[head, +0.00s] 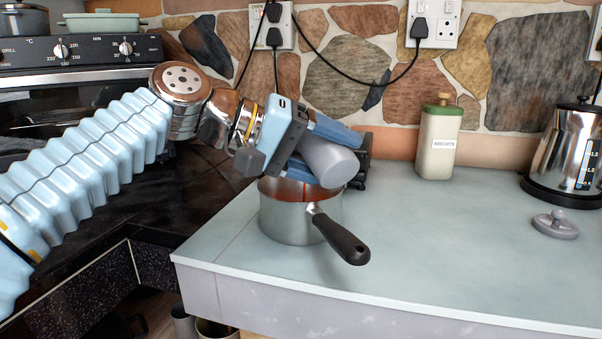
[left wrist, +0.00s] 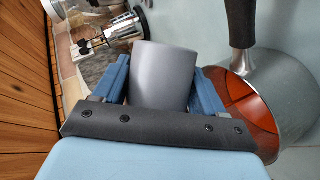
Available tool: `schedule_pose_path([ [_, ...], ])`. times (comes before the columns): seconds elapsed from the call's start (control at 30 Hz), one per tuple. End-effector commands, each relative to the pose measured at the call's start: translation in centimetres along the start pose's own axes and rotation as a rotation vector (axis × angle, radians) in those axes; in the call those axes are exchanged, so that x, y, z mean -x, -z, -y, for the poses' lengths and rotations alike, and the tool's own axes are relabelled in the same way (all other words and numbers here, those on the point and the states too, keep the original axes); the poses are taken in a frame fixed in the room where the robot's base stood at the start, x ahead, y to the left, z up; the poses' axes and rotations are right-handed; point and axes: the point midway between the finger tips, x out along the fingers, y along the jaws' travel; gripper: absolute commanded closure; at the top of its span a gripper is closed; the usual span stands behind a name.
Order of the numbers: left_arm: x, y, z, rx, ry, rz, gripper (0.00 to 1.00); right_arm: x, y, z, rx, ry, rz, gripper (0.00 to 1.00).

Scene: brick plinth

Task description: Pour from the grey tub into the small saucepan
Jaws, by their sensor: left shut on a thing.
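The grey tub (head: 328,162) is held in my left gripper (head: 318,150), tipped well over on its side. It is above the far side of the small saucepan (head: 285,222). In the left wrist view the tub (left wrist: 162,78) sits between the blue fingers, which press on both its sides. The saucepan (left wrist: 287,85) stands upright on the worktop, its black handle (head: 340,240) pointing front right. A reddish-brown surface (left wrist: 250,103) shows inside it; I cannot tell whether this is contents or lining. My right gripper is not in view.
A biscuit tin (head: 438,145) with a green lid stands by the stone wall. A steel kettle (head: 572,150) is at the right, with a small grey lid-like disc (head: 556,225) before it. The worktop (head: 450,245) right of the saucepan is mostly clear.

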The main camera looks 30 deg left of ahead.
Motion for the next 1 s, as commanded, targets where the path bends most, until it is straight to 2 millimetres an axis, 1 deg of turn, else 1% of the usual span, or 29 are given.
schedule_pose_path([
  [0.33, 0.12, 0.12, -0.22, 0.034, -0.014, 0.010, 0.68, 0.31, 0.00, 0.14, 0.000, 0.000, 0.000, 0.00],
  [1.0, -0.02, 0.05, 0.17, 0.099, -0.041, 0.029, 0.68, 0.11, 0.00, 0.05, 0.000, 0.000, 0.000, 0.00],
])
